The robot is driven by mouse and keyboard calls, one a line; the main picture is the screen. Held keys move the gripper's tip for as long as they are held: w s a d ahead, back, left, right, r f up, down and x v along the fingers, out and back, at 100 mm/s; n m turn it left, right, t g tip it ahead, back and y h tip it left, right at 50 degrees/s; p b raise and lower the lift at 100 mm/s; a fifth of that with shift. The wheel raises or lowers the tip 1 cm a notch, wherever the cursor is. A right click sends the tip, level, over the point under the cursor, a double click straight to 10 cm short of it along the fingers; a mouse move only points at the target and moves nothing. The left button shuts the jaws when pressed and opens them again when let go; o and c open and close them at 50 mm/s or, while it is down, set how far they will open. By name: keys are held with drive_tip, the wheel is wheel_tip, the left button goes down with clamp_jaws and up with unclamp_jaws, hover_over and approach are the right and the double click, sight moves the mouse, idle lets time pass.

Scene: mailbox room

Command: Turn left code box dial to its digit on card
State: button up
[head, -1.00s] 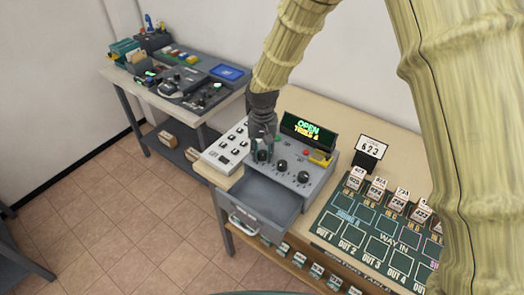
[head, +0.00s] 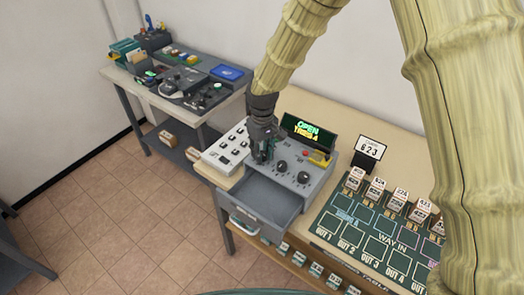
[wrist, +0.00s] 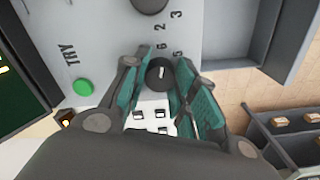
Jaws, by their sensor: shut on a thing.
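The grey code box (head: 318,180) stands on the table with an open drawer (head: 270,196) in front. Its middle dial (head: 282,166) and right dial (head: 303,178) are bare. My gripper (head: 262,153) is shut on the left dial, which it mostly hides in the head view. In the wrist view the left dial (wrist: 155,78) sits between my two teal fingers, and its white mark points roughly up. Printed digits 6 and 5 show above it; which one the mark meets is unclear. The white card (head: 370,148) reads 623.
The box's display (head: 308,129) reads OPEN with a tries line. A green button (wrist: 83,87) marked TRY shows in the wrist view. A white key panel (head: 226,146) lies left of the box; a green sorting mat (head: 375,222) lies to its right.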

sight(262, 153)
drive_tip(key=shift+w+r+n, duration=0.15)
drive_tip(key=shift+n, duration=0.25)
drive_tip(key=o, duration=1.1)
drive_tip(key=shift+c, duration=0.2)
wheel_tip(262, 153, up, 12)
idle(0.4)
